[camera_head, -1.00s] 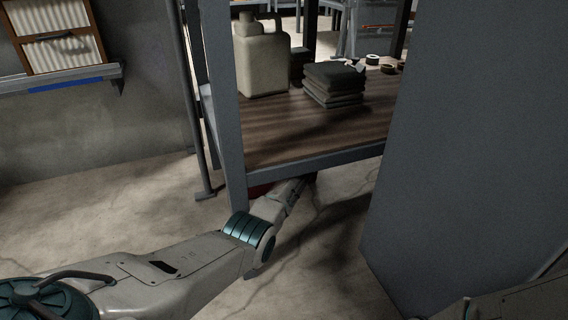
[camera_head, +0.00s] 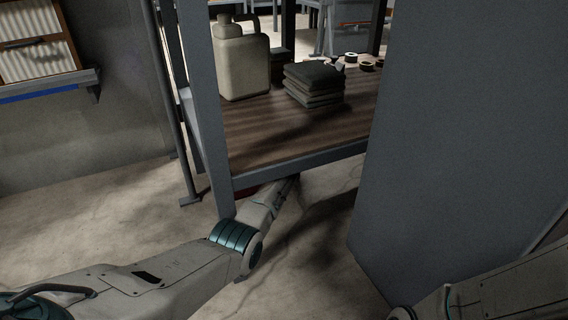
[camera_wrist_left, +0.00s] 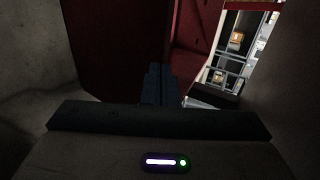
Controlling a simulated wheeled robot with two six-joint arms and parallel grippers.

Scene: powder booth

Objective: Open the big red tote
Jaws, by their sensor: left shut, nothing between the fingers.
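The red tote shows in the head view only as a small dark red patch (camera_head: 246,190) under the table, mostly hidden by the table edge and my left arm. In the left wrist view a large dark red panel (camera_wrist_left: 115,45) stands just beyond my left gripper (camera_wrist_left: 160,72), with another red surface (camera_wrist_left: 192,38) to its right. My left gripper is shut and empty, its fingertips in front of the red panel; I cannot tell if they touch it. In the head view it is hidden under the table. My right gripper is not in view.
The table (camera_head: 290,162) over my left forearm carries a beige jug (camera_head: 242,65), a stack of dark folded cloths (camera_head: 314,84) and tape rolls (camera_head: 367,66). A tall grey panel (camera_head: 455,140) blocks the right. Bare floor (camera_head: 90,225) lies at left.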

